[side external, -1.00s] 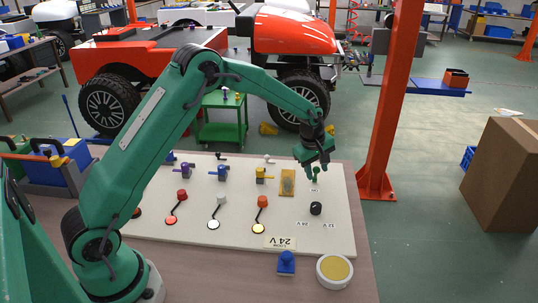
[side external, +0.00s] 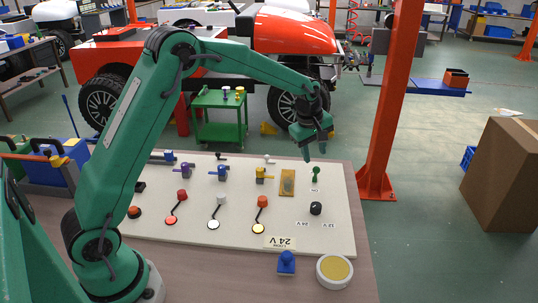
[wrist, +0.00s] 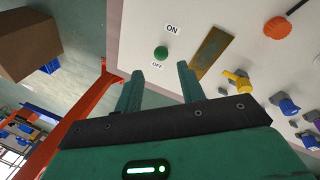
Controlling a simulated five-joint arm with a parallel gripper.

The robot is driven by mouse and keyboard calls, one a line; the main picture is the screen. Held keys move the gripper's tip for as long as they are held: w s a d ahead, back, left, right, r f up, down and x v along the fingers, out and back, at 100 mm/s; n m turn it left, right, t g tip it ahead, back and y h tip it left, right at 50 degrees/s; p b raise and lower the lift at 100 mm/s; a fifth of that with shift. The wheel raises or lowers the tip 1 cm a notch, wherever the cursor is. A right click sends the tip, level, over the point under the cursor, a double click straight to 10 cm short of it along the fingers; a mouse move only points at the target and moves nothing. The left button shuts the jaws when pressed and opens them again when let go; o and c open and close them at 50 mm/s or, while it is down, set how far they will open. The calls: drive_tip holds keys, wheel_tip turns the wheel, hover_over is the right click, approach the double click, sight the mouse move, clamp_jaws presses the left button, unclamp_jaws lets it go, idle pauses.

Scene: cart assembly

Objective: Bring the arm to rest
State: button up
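My gripper (side external: 315,152) hangs above the far right part of a pale panel (side external: 335,225), fingers pointing down. In the wrist view its two fingers (wrist: 158,88) stand apart with nothing between them. A green switch (side external: 316,174) is on the panel just below the gripper, clear of the fingers. In the wrist view the green knob (wrist: 161,53) lies beyond the fingertips, between the ON and OFF labels; its exact lean is hard to tell.
A blue stamp-like object (side external: 286,262) and a round tin (side external: 334,271) sit at the table front. An orange post (side external: 385,110) stands right.

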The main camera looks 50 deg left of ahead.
drive_tip(key=shift+r, duration=0.1)
drive_tip(key=s+r+m+t, duration=0.1)
drive_tip(key=s+r+m, duration=0.6)
drive_tip(key=s+r, duration=0.75)
drive_tip(key=s+d+f+m+t, duration=0.1)
drive_tip(key=s+m, duration=0.7)
drive_tip(key=s, duration=1.2)
drive_tip(key=shift+s+f+m+t, duration=0.15)
drive_tip(key=shift+f+m+t, duration=0.15)
drive_tip(key=shift+f, duration=0.3)
